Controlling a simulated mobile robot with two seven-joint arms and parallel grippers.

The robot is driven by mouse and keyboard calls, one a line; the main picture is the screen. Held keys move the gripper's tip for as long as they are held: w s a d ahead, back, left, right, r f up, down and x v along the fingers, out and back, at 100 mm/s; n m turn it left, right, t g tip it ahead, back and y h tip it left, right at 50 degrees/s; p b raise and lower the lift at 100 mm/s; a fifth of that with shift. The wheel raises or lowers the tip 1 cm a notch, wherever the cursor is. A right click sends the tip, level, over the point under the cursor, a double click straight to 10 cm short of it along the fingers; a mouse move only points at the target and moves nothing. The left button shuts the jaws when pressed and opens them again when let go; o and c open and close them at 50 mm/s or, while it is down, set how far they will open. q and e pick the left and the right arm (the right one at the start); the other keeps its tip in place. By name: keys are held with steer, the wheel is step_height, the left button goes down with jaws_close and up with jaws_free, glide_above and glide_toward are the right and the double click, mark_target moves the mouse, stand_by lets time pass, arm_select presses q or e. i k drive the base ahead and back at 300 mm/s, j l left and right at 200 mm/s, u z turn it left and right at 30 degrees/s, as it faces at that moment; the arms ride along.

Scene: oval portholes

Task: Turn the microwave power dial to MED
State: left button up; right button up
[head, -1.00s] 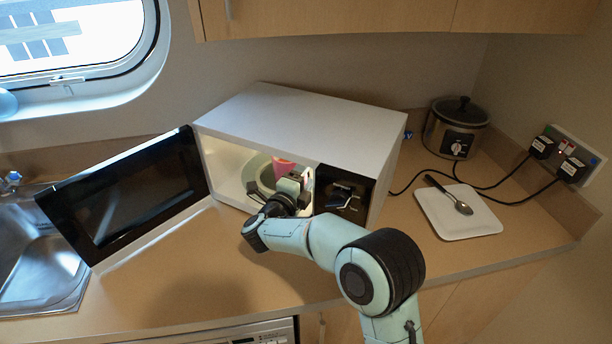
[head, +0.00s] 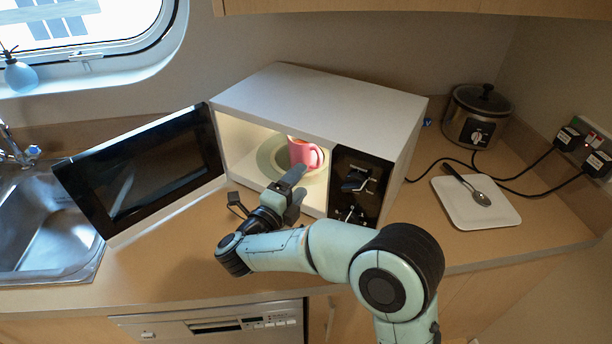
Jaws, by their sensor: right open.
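The white microwave (head: 320,100) stands on the counter with its door (head: 145,175) swung wide open to the left. Its black control panel (head: 362,165) is on the right of the front and has an upper dial (head: 357,180) and a lower dial (head: 350,213). The dial markings are too small to read, so I cannot tell which is power or how it is set. A pink mug (head: 305,154) stands inside on the turntable (head: 268,160). My right gripper (head: 297,188) is open and empty in front of the lit opening, left of the panel and apart from the dials. My left gripper is not in view.
A slow cooker (head: 477,115) and a white plate (head: 475,212) with a spoon (head: 480,197) are to the right. Black cables run to the wall sockets (head: 590,150). A sink (head: 45,230) is at the left. The counter before the open door is clear.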

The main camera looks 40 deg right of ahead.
mark_target(354, 182)
steer(key=k+j, duration=0.8)
steer(key=j, duration=0.1)
